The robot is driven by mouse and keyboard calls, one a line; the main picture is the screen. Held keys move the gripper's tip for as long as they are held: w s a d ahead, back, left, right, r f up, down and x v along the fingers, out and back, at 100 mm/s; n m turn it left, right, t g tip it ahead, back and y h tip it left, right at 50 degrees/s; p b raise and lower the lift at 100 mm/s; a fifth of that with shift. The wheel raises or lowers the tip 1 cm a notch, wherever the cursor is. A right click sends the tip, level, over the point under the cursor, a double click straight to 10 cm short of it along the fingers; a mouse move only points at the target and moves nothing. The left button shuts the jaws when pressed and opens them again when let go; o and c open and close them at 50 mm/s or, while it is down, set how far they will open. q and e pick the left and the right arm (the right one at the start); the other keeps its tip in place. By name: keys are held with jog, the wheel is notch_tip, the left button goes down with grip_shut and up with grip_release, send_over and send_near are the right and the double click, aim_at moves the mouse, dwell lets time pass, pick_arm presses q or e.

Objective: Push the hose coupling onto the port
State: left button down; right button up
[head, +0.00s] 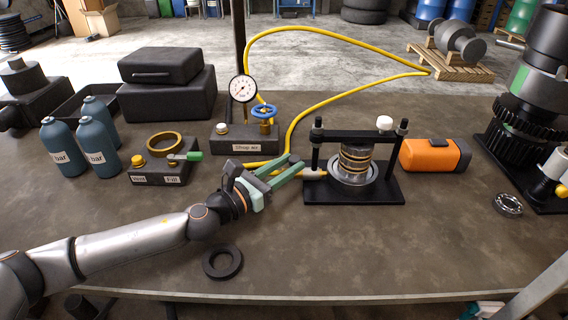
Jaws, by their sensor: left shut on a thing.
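A yellow hose (333,105) runs in a wide loop above the bench, down to my left gripper (296,168). The left gripper's green fingers are shut on the hose just behind the pale grey hose coupling (315,173). The coupling lies level at the left side of the black clutch fixture (388,191), pointing right toward the round metal drum base (367,178). The port itself is hidden, and I cannot tell whether the coupling is seated on it. My right gripper is not in view.
The shop-air stand (232,141) with gauge (243,88) and blue valve wheel (264,111) is behind the gripper. A small valve block (160,172) and blue bottles (64,147) stand left. An orange device (432,155) is right of the fixture. A black ring (222,262) lies in front.

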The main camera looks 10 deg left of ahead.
pick_arm(q)
jog(key=c, duration=0.6)
grip_release()
jog(key=shift+d, duration=0.25)
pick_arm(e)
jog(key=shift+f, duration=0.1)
pick_arm(q)
jog(key=shift+a, duration=0.1)
jog(key=b+v, duration=0.1)
jog(key=v, duration=0.4)
jog(key=b+v, duration=0.2)
jog(key=v, duration=0.4)
jog(key=shift+f, duration=0.25)
jog(key=shift+s+a, duration=0.2)
jog(key=shift+s, duration=0.1)
jog(key=shift+s+a+r+b, duration=0.2)
jog(key=shift+s+b, duration=0.1)
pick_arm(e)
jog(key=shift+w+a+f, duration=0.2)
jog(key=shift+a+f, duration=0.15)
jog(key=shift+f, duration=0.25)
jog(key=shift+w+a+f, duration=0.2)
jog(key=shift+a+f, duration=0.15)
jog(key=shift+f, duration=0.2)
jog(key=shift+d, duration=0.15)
